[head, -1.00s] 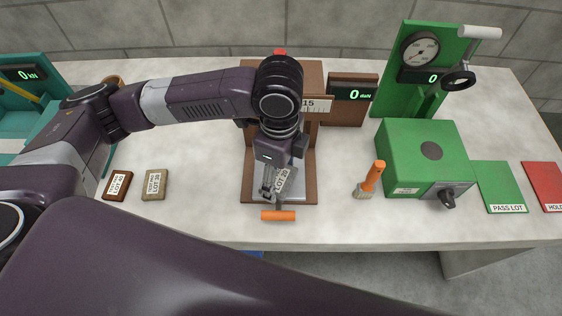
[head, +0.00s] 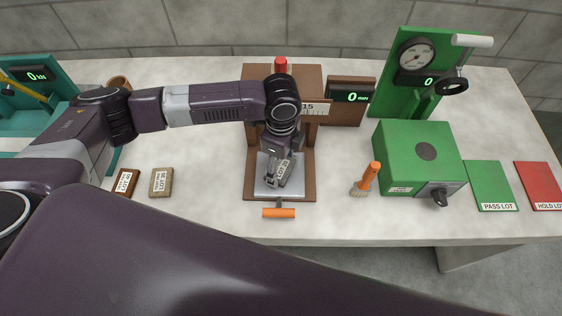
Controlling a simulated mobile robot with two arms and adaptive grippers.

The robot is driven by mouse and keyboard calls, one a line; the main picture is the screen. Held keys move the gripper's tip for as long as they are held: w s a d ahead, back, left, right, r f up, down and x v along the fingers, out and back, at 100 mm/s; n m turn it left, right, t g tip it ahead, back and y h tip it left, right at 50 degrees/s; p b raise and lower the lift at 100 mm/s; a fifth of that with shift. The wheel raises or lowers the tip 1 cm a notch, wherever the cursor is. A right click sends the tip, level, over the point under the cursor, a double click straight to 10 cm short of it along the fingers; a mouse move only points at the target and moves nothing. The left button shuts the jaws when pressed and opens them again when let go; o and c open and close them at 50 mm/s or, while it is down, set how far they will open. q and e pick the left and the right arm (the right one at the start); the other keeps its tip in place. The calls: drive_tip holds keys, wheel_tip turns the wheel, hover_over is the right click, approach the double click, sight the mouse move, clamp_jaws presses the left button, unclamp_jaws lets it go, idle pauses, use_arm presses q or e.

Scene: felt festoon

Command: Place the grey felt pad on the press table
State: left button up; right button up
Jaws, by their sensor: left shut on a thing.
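My left gripper (head: 275,174) is shut on the grey felt pad (head: 285,174), which carries a white lot label and looks tilted. Both are over the silver press table (head: 263,189) of the brown press (head: 249,180), between its uprights. Whether the pad touches the press table I cannot tell. The gripper and wrist hide part of the plate and of the press. An orange handle (head: 279,213) sticks out at the press's front. My right gripper is not in view.
Two labelled pads, dark brown (head: 122,183) and tan (head: 161,182), lie to the left. A brush (head: 367,179), a green box (head: 420,157), a green gauge stand (head: 400,80), a PASS LOT mat (head: 490,182) and a red mat (head: 541,183) are to the right.

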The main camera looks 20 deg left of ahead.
sight(281, 169)
use_arm(q)
drive_tip(key=shift+f, duration=0.15)
drive_tip(key=o, duration=1)
drive_tip(key=shift+o, duration=0.2)
wheel_tip(281, 169, up, 12)
drive_tip(key=b, duration=0.2)
drive_tip(key=shift+r+b, duration=0.2)
drive_tip(key=shift+b, duration=0.15)
